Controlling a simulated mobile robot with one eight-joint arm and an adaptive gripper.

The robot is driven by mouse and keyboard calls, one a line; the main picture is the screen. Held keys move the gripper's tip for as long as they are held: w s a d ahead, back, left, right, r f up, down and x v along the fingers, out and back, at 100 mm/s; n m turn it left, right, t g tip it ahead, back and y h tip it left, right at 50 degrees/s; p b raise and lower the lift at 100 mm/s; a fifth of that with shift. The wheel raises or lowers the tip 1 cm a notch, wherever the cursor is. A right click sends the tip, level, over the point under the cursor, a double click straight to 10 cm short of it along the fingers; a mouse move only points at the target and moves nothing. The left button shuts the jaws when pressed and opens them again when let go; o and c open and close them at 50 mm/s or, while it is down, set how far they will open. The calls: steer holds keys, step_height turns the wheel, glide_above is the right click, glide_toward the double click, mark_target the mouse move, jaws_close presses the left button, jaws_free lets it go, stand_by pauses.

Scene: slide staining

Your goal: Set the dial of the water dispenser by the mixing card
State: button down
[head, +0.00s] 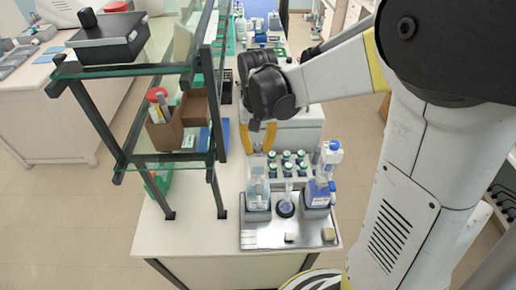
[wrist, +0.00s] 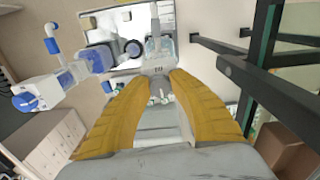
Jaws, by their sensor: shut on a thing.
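A clear bottle-like unit on a grey base, which looks like the water dispenser (head: 257,192), stands at the left of the metal tray. It also shows in the wrist view (wrist: 160,48), just past my fingertips. My gripper (head: 258,139) points down over it, its yellow fingers closing together at its top. In the wrist view my gripper (wrist: 159,76) is shut on a small part there, apparently the dial, which the fingers mostly hide. The dial's setting cannot be read. I cannot make out the mixing card.
A blue-and-white bottle (head: 320,183) stands at the right of the metal tray (head: 265,238), with a small dark-based vessel (head: 285,208) between. A rack of several capped vials (head: 287,166) is behind. A glass-shelved frame (head: 207,100) rises close on the left.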

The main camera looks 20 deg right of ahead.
mark_target(258, 147)
steer(key=shift+m, duration=0.4)
steer(key=c, duration=1.1)
jaws_free()
steer(key=shift+c, duration=0.2)
steer(key=shift+r, duration=0.1)
step_height(258, 147, up, 12)
